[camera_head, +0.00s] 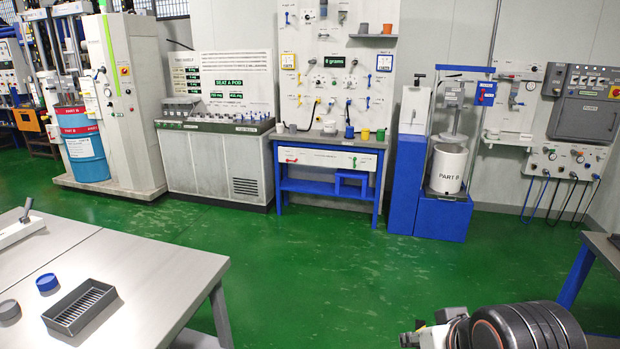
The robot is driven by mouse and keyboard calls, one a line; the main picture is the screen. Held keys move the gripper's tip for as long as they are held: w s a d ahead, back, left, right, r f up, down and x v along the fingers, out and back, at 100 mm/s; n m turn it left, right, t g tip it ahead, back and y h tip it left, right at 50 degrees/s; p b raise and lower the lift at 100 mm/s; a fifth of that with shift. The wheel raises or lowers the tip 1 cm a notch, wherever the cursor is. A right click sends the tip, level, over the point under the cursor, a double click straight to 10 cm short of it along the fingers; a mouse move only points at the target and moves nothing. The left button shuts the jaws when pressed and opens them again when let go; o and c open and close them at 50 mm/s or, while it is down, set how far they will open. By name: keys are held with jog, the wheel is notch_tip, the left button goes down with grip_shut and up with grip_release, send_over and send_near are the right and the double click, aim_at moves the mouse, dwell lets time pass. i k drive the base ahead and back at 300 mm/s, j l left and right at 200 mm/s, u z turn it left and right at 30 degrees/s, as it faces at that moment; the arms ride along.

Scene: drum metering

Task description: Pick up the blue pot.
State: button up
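A small blue pot (349,132) stands on the top of the blue-framed bench (330,143) against the far wall, in the head view. A yellow pot (365,134) and a green pot (380,135) stand just right of it. Grey pots (292,129) stand at the bench's left end. A short round blue piece (47,282) lies on the near left table; I cannot tell whether it is a lid or a low pot. My arm shows at the bottom right, far from the bench. I cannot make out my gripper's fingers there.
The near left table (150,270) also holds a grey slotted tray (80,306) and a grey round piece (9,310). Open green floor (310,270) lies before the bench. A blue stand with a white drum (447,168) is right of it, a metering cabinet (220,165) left. Another table edge (603,250) shows at right.

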aim_at(350, 129)
jog(key=i, duration=2.45)
jog(key=i+z, duration=0.1)
jog(key=i, duration=1.15)
jog(key=i+j, duration=0.2)
jog(key=i, duration=1)
